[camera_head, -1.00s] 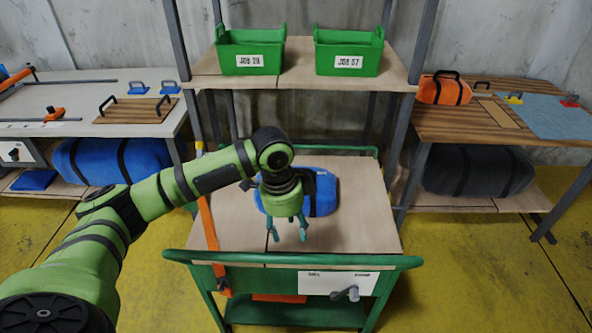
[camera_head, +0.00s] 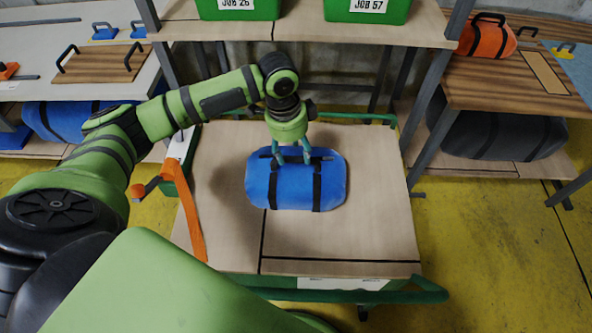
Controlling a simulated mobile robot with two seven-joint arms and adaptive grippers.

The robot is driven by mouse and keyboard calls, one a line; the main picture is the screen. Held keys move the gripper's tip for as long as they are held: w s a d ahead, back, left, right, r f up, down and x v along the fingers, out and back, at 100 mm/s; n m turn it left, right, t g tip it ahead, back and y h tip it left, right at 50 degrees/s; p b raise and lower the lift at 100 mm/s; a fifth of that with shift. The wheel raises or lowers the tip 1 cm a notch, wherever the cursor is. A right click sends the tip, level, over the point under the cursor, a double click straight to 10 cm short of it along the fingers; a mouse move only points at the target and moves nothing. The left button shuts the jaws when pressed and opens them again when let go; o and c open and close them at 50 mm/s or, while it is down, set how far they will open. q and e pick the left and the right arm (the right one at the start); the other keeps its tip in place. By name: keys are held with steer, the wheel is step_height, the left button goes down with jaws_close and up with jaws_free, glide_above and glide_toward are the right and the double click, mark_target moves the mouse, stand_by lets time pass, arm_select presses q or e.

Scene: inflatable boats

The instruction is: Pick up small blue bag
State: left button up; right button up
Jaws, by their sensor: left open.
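A small blue bag (camera_head: 296,187) with two black straps and a black handle lies on the wooden top of the green cart (camera_head: 225,237). My left gripper (camera_head: 291,157) points down at the bag's upper edge, by the handle. Its teal fingers are apart, one near each strap. I cannot tell whether they touch the bag or how the handle sits between them. My right gripper is not in view.
An orange strap (camera_head: 188,211) lies along the cart's left side. A shelf above holds two green bins, JOB 26 (camera_head: 238,9) and JOB 57 (camera_head: 367,10). An orange bag (camera_head: 482,38) sits on the right bench; a dark bag (camera_head: 497,128) lies below. The cart's right side is clear.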

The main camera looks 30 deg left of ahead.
mark_target(296, 158)
arm_select(q)
steer(key=f, duration=0.3)
steer(key=shift+w+d+f+p, duration=0.1)
steer(key=shift+d+f+p, duration=0.1)
steer(key=shift+f+p, duration=0.15)
steer(key=shift+f, duration=0.25)
steer(key=c, duration=1.1)
jaws_close()
steer(key=shift+w+r, duration=0.15)
steer(key=shift+r, duration=0.05)
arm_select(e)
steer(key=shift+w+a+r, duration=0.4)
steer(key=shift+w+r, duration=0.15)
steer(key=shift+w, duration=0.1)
